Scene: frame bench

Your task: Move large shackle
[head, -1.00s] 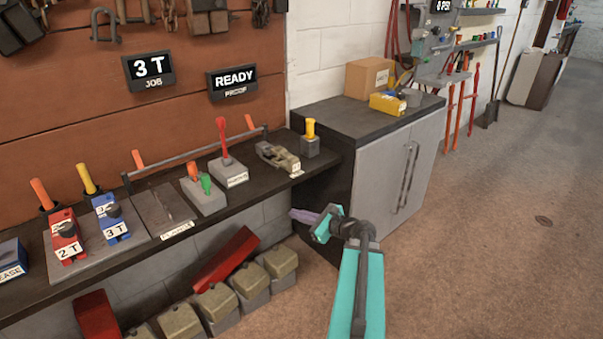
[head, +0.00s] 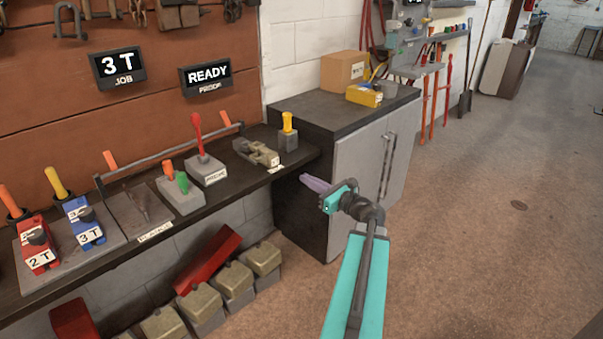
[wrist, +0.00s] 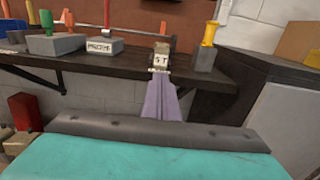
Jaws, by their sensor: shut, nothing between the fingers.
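A grey U-shaped shackle (head: 68,21) hangs on the brown board at the top left of the head view. More dark metal hardware hangs beside it, partly cut off, so I cannot tell whether it is the large one. My gripper (head: 314,184) has slim purple fingers, shut and empty. It is in front of the grey cabinet, near the right end of the bench and far from the shackle. In the wrist view the fingers (wrist: 161,98) point toward the bench edge. No hanging shackle shows there.
The dark bench (head: 185,220) carries a brass-coloured clamp (head: 257,152), a yellow-handled block (head: 288,132), a red lever (head: 200,140) and red and blue blocks. Several weights (head: 232,284) stand below.

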